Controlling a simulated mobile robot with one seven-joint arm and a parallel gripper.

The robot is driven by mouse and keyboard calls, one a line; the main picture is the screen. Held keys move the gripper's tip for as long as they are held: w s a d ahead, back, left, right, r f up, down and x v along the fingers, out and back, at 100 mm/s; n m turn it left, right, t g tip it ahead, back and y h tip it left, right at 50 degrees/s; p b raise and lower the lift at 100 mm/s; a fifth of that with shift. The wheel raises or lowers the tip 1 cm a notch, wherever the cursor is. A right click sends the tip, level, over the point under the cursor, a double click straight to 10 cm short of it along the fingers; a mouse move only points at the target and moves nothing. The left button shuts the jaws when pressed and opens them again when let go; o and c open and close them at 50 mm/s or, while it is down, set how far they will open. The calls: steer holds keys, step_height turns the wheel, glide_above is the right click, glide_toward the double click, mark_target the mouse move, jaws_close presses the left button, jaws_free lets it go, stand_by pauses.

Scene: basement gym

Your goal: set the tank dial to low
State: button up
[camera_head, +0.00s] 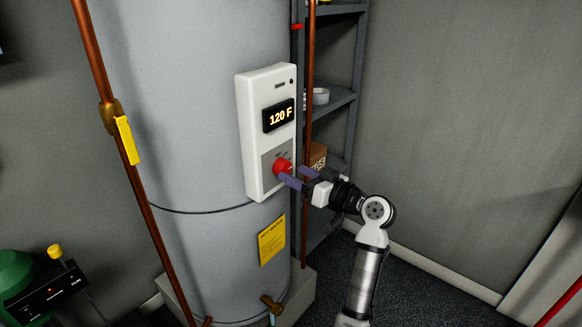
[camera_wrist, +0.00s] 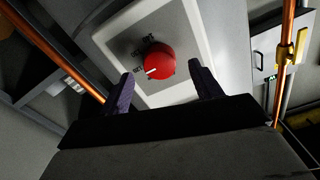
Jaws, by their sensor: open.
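The grey water tank (camera_head: 190,110) stands upright and carries a white control box (camera_head: 254,88). The box's display (camera_head: 278,116) reads 120 F. Below it is the red dial (camera_head: 281,166), partly hidden by my gripper in the head view. In the wrist view the dial (camera_wrist: 160,61) has a white pointer mark toward its lower left, and small lettering around it is too small to read surely. My gripper (camera_head: 296,176) is open in front of the dial. In the wrist view its two fingers (camera_wrist: 164,88) stand either side of and below the dial, with nothing between them.
Copper pipes run beside the tank; the left one (camera_head: 146,195) has a yellow-handled valve (camera_head: 127,140). A dark shelf (camera_head: 338,98) with a cardboard box (camera_head: 318,156) stands behind my gripper. A brass drain valve (camera_head: 271,304) is low on the tank. Floor at the right is clear.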

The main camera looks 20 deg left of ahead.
steer(key=shift+x, duration=1.4)
steer(key=shift+c, duration=0.4)
steer(key=c, duration=0.9)
steer(key=shift+f+b, duration=0.15)
steer(key=shift+b, duration=0.2)
